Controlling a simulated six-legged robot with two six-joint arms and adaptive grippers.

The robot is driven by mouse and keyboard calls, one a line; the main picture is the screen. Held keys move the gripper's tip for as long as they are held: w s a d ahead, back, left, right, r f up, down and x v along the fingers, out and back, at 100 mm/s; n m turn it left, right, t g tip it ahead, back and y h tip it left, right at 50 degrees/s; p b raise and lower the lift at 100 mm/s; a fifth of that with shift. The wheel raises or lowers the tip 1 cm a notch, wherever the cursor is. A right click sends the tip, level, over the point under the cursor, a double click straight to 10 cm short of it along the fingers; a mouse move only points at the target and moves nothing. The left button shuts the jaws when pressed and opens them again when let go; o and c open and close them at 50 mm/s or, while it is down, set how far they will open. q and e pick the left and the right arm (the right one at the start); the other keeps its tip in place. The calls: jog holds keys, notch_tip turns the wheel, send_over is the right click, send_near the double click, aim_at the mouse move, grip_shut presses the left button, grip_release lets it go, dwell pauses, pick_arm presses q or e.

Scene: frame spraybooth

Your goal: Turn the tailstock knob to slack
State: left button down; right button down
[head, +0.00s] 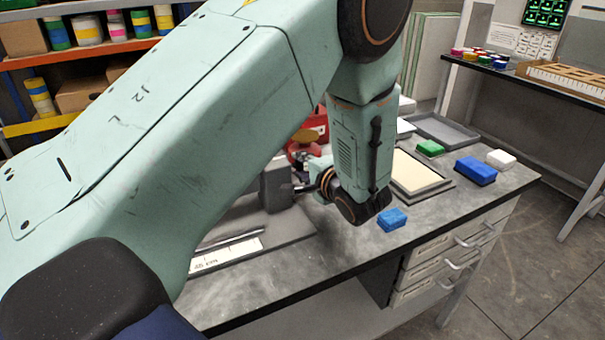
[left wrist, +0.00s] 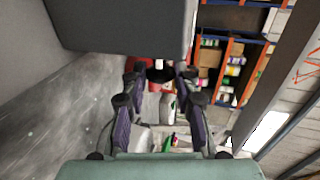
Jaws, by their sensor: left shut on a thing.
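My left gripper (head: 306,176) is beside a dark grey block (head: 276,187) on the bench, mostly hidden behind my own wrist in the head view. In the left wrist view my left gripper (left wrist: 161,78) has its two fingers on either side of a small dark knob-like part (left wrist: 160,74), shut on it. This looks like the tailstock knob; its setting cannot be read. The grey block (left wrist: 120,25) fills the top of the left wrist view, close beside the fingers. My right gripper is not in view.
A blue block (head: 392,219) lies near the bench front edge, close to my wrist. A white-marked rule (head: 225,256) lies at left. Green (head: 430,147), larger blue (head: 476,171) and white (head: 500,158) blocks sit at right. A red object (head: 312,128) stands behind my wrist.

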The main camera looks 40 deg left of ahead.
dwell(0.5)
pick_arm(q)
jog(key=c, duration=1)
grip_release()
jog(key=shift+c, duration=0.2)
notch_tip(320, 180, up, 10)
jog(key=shift+w, duration=0.15)
